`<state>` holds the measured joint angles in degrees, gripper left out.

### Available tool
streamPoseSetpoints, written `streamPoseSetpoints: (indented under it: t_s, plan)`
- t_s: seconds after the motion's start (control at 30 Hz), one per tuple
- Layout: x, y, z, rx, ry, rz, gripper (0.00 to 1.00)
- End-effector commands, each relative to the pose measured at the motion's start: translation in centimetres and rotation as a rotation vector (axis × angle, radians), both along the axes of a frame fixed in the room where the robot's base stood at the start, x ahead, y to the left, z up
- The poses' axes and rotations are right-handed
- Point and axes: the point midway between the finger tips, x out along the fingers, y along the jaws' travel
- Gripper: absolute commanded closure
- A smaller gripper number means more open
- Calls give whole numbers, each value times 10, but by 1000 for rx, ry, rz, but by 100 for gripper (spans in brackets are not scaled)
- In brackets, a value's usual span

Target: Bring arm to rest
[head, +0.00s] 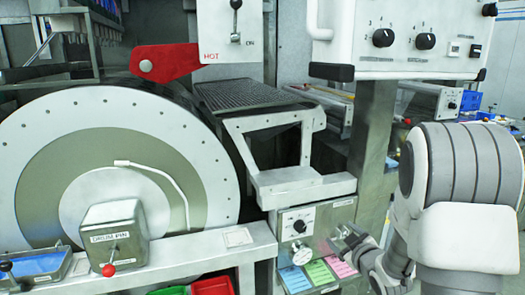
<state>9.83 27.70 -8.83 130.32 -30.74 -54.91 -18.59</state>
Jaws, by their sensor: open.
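My arm comes in at the right, and its wrist hangs low in front of the machine. My gripper (340,238) is small in the head view and points left, toward a lower control panel (318,222) with a black knob (299,226). Its jaws are open and I see nothing between them. It is just right of the panel's lower part; I cannot tell whether it touches. My arm hides part of what lies behind it.
A large round drum (40,130) fills the left. A box marked DRUM PIN (113,228) with a red-knobbed lever (108,269) stands on the front rail (205,250). A white bracket (285,180) juts out mid-picture. A control box (405,40) hangs above my arm. Coloured notes (318,273) sit below the panel.

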Motion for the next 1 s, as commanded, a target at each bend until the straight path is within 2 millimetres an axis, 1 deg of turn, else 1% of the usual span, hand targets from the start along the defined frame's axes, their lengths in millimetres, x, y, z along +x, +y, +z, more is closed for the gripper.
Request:
streamPoseSetpoints:
  t_s: [0.03,0.17,0.27,0.47,0.57,0.73,0.83,1.0]
  plan:
    - [-3,0,16,2,17,-30,19]
    - [-17,-2,42,24,95,-115,19]
    - [-34,-2,61,50,154,-179,19]
    - [-80,5,93,124,277,-293,19]
    - [-109,12,105,167,342,-342,19]
    - [-165,28,120,250,458,-413,19]
    - [-201,40,125,297,530,-442,19]
    - [-261,60,128,366,648,-476,19]
